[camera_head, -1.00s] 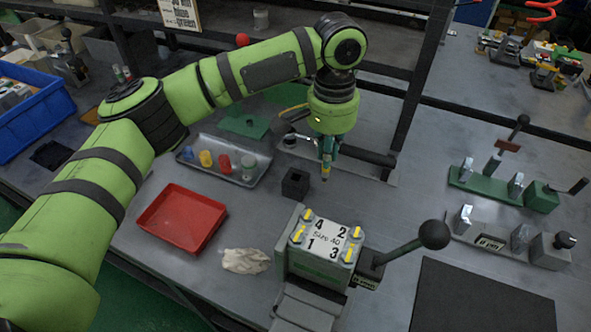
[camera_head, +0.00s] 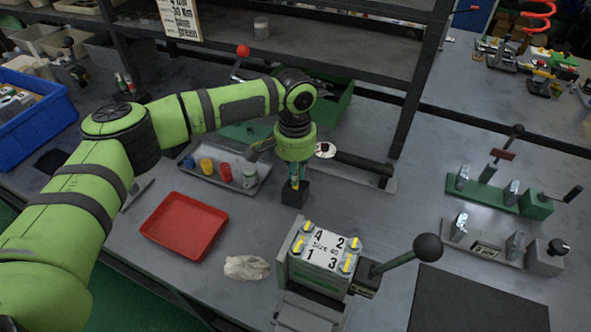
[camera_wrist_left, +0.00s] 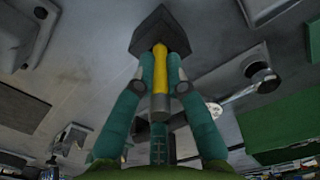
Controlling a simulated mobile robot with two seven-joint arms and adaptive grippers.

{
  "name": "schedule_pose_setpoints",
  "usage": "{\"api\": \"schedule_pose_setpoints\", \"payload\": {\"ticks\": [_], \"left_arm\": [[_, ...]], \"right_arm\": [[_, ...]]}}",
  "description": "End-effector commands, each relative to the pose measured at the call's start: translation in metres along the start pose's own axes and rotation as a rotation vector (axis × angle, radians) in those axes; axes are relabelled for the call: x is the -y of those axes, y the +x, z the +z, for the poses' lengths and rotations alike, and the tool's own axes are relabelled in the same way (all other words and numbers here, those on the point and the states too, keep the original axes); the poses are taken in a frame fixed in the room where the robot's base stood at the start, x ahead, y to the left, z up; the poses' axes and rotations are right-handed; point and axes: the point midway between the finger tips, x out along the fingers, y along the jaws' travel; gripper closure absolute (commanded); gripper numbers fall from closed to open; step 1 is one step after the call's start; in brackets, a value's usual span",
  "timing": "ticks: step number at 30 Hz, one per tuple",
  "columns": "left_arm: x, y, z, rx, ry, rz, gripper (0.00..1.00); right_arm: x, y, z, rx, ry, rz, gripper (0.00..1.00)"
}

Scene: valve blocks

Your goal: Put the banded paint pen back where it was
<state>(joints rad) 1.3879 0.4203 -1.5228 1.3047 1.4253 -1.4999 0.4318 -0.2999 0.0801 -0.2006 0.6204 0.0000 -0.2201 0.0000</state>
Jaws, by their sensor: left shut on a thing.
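The paint pen (camera_wrist_left: 160,72), yellow with a grey end, is between the fingers of my left gripper (camera_head: 295,182) in the left wrist view. The gripper is shut on it, with the fingertips (camera_wrist_left: 159,88) on either side of the pen. The small black block holder (camera_head: 295,194) stands on the bench directly under the gripper in the head view. In the left wrist view the pen's far end meets the face of the dark block (camera_wrist_left: 150,28). How deep it sits there is hidden. My right gripper is not in view.
A grey tray with coloured pots (camera_head: 225,177) lies left of the block, and a red tray (camera_head: 184,226) is nearer. A crumpled cloth (camera_head: 246,268) and a numbered valve block with a lever (camera_head: 323,256) stand in front. A shelf post (camera_head: 417,90) rises behind right.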

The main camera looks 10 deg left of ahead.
Motion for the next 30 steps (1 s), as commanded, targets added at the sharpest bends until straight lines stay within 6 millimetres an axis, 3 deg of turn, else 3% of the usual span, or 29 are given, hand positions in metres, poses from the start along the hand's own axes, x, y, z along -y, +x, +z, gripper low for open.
{"api": "schedule_pose_setpoints", "payload": {"ticks": [8,9,10,22,26,30], "left_arm": [[-0.001,0.003,0.000,0.001,0.000,0.001,1.00],[0.000,0.003,0.000,0.000,0.000,0.001,0.70],[0.000,0.003,0.000,0.000,0.000,0.001,0.62],[0.000,-0.001,-0.001,-0.002,0.000,-0.001,0.62],[-0.001,-0.017,-0.001,-0.002,0.000,0.001,0.62],[-0.001,-0.047,-0.001,-0.005,0.000,0.001,0.62]], "right_arm": [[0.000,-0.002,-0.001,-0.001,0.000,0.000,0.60],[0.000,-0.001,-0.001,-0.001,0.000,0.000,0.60],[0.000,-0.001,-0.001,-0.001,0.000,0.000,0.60],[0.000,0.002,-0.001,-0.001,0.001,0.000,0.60],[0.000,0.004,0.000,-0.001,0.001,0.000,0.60],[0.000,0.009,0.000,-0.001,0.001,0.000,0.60]]}}
